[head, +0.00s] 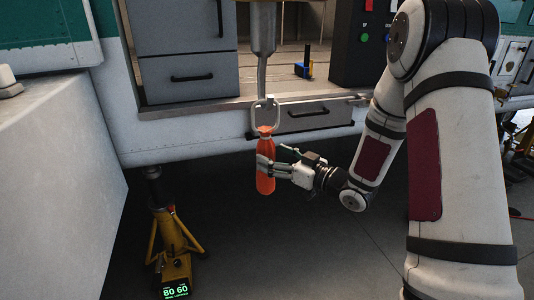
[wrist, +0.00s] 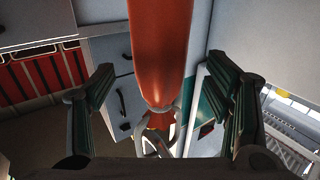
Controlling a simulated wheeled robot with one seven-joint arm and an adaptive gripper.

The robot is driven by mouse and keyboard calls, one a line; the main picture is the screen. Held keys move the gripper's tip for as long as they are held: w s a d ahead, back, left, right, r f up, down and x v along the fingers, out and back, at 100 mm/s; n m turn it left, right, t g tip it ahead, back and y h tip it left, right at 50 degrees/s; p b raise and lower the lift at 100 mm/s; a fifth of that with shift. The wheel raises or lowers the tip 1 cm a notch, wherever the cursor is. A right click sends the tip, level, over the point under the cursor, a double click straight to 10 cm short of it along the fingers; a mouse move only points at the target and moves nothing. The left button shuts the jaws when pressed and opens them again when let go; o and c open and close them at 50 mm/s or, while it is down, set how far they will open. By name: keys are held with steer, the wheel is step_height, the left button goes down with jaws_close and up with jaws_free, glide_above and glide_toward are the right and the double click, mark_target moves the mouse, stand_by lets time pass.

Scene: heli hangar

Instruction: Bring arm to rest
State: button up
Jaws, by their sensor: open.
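An orange-red bottle-shaped object (head: 265,180) is upright in the head view, just below a metal loop (head: 254,119) at the end of a hanging rod. Its neck meets the loop in the wrist view, where the orange body (wrist: 160,45) fills the middle. My gripper (head: 266,167) comes from the right at the height of the body. In the wrist view my gripper (wrist: 163,82) is open, one finger on each side of the object, with visible gaps. The exact hold of the neck in the loop is hard to see.
A panel with grey drawers (head: 187,78) and a ledge stands behind the loop. A yellow stand (head: 172,240) with a lit display is on the floor at lower left. A white block (head: 50,190) fills the left side. The dark floor below the object is clear.

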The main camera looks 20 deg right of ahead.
steer(key=s+d+r+m+g+h, duration=0.2)
steer(key=s+d+r+g+h, duration=0.1)
steer(key=s+d+h, duration=0.25)
steer(key=s+d+r+m+g+h, duration=0.2)
steer(key=s+d+r+h, duration=0.2)
steer(key=s+h, duration=0.3)
steer(key=s+a+m+g+y, duration=0.1)
steer(key=s+a+g, duration=0.4)
steer(key=s, duration=1)
steer(key=s+a+m+g+y, duration=0.25)
steer(key=s+a, duration=0.35)
steer(key=s, duration=0.9)
step_height(320, 180, up, 16)
steer(key=t+h+p, duration=0.1)
steer(key=p, duration=1.3)
steer(key=shift+r+n+t, duration=0.25)
steer(key=shift+n+t, duration=0.1)
steer(key=shift+w, duration=0.15)
